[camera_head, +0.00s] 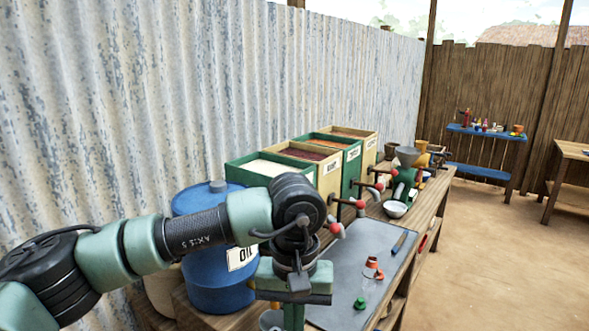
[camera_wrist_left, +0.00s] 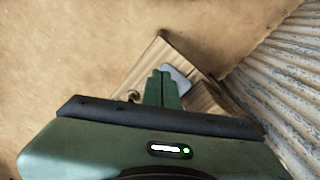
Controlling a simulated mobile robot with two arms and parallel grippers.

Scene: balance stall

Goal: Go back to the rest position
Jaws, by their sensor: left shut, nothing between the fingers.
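My left arm reaches in from the left across the front of the head view, over the near end of the wooden bench. My left gripper (camera_head: 293,318) points down at the bottom of the view, in front of the blue drum and beside the grey mat. Its fingertips are cut off there. In the left wrist view the green fingers (camera_wrist_left: 162,76) are closed together with nothing between them, above a wooden bench corner (camera_wrist_left: 160,50). My right gripper is in neither view.
A blue drum (camera_head: 215,285) stands close behind my left forearm. Grain bins (camera_head: 330,185) line the corrugated wall (camera_head: 200,90). The grey mat (camera_head: 340,285) holds a green weight (camera_head: 360,303), a red-and-white item (camera_head: 370,267) and a blue pen-like item (camera_head: 399,243). The floor (camera_head: 490,270) at right is clear.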

